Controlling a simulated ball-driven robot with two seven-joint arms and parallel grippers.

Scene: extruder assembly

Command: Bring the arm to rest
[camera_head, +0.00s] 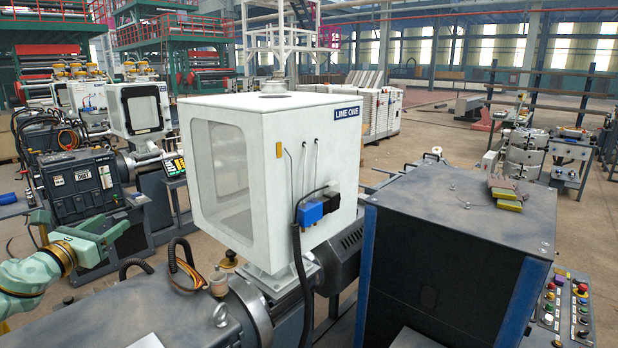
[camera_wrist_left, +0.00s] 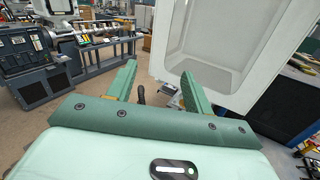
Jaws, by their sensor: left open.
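My left arm comes in from the lower left in the head view, pale green with a brass-coloured ring at the wrist. My left gripper (camera_head: 95,240) is in the air left of the white machine box. In the left wrist view its two green fingers (camera_wrist_left: 158,90) stand apart, with nothing held between them. The white box (camera_head: 265,165), with clear window panels and a "LINE ONE" label, stands beyond and to the right of the fingers; it also shows in the left wrist view (camera_wrist_left: 225,50). My right gripper is not in view.
A dark cabinet (camera_head: 450,240) stands at the right, with small coloured blocks (camera_head: 505,190) on top and a button panel (camera_head: 567,310) beside it. A black hose (camera_head: 300,270) hangs from the box. A dark control unit (camera_head: 80,185) stands behind my left arm.

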